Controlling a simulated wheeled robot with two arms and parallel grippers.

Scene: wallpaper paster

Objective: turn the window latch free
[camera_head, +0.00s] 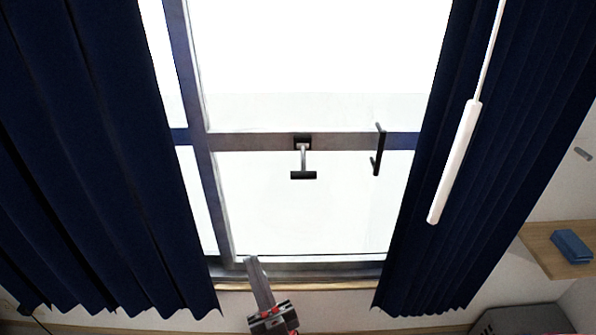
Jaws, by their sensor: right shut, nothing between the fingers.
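The window latch (303,174) is a small dark T-shaped piece on a short light stem. It hangs from a dark mount on the window's horizontal crossbar (245,141). A dark upright handle (378,150) is on the same bar to its right. My right gripper (252,262) comes up from the bottom edge in front of the sill. It is shut and empty, below and left of the latch and well apart from it in the picture. My left gripper is not in view.
Dark blue curtains hang at the left (90,170) and right (480,190) of the window. A white rod (455,160) hangs before the right curtain. A wooden shelf (545,250) with a blue item (572,246) is at the right. The space before the pane is clear.

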